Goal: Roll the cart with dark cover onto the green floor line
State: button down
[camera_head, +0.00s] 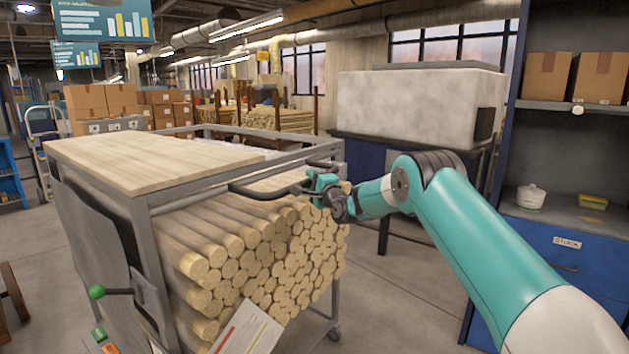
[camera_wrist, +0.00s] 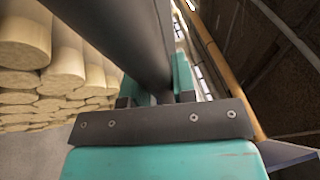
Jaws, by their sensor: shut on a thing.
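A grey metal-framed cart (camera_head: 140,215) stands close in front of me, loaded with round wooden dowels (camera_head: 270,255). A pale wooden board covers part of its top, and a dark grey panel (camera_head: 95,245) hangs on its left side. A dark push handle (camera_head: 262,192) sticks out at its near upper edge. My gripper (camera_head: 322,188) is shut on this handle. In the wrist view the dark handle bar (camera_wrist: 120,35) runs between the teal fingers, with dowel ends (camera_wrist: 50,60) to the left. No green floor line shows in either view.
A green-knobbed lever (camera_head: 97,291) sits at the cart's near left. A blue cabinet (camera_head: 560,250) with shelves stands at the right. A large pale block (camera_head: 415,105) rests on a stand behind the cart. Bare concrete floor (camera_head: 385,310) lies right of the cart.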

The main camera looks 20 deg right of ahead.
jog(key=c, duration=0.9)
grip_release()
jog(key=shift+w+a, duration=0.15)
jog(key=shift+w, duration=0.05)
jog(key=shift+s, duration=0.15)
jog(key=b+v, duration=0.6)
jog(key=v, duration=1.1)
jog(key=shift+f+b, duration=0.15)
jog(key=shift+b, duration=0.25)
